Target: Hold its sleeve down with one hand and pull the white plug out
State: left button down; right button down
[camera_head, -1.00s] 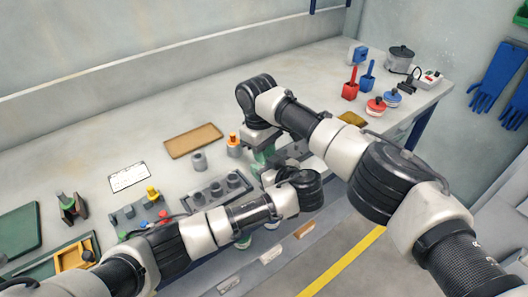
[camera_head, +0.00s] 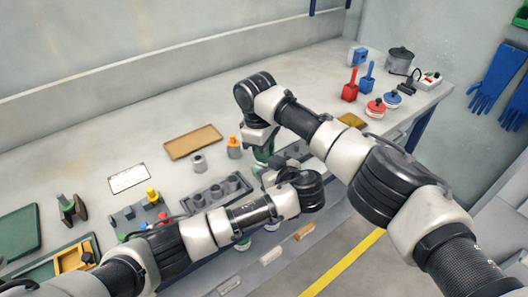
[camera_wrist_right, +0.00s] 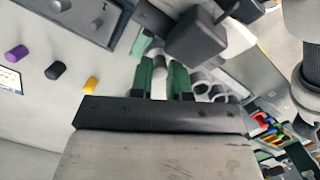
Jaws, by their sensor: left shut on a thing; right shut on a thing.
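My right gripper (camera_head: 263,156) points down at the bench's front edge, with green fingers. In the right wrist view its fingers (camera_wrist_right: 159,80) are shut on the white plug (camera_wrist_right: 158,68), a pale piece that shows between them. My left gripper (camera_head: 283,160) is low beside the right one, partly hidden behind its own wrist. Its dark body (camera_wrist_right: 196,38) shows close beside the right fingers in the right wrist view. It is shut on the sleeve, which its body mostly hides. I cannot tell how far the plug sits in the sleeve.
A grey rack with several dark sockets (camera_head: 217,193) lies left of the grippers. An orange-topped grey piece (camera_head: 234,147), a grey ring (camera_head: 198,163) and a brown tray (camera_head: 193,141) are behind it. Red and blue tools (camera_head: 351,85) stand far right. The back middle bench is clear.

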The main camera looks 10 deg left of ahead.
pick_arm(q)
jog(key=shift+s+a+f, duration=0.15)
jog(key=shift+a+f, duration=0.05)
jog(key=shift+f, duration=0.25)
pick_arm(e)
jog(key=shift+s+r, duration=0.15)
jog(key=shift+r, duration=0.7)
pick_arm(q)
jog(key=shift+r, duration=0.2)
pick_arm(e)
jog(key=shift+r, duration=1.35)
pick_arm(q)
jog(key=shift+d, duration=0.1)
jog(key=c, duration=0.5)
grip_release()
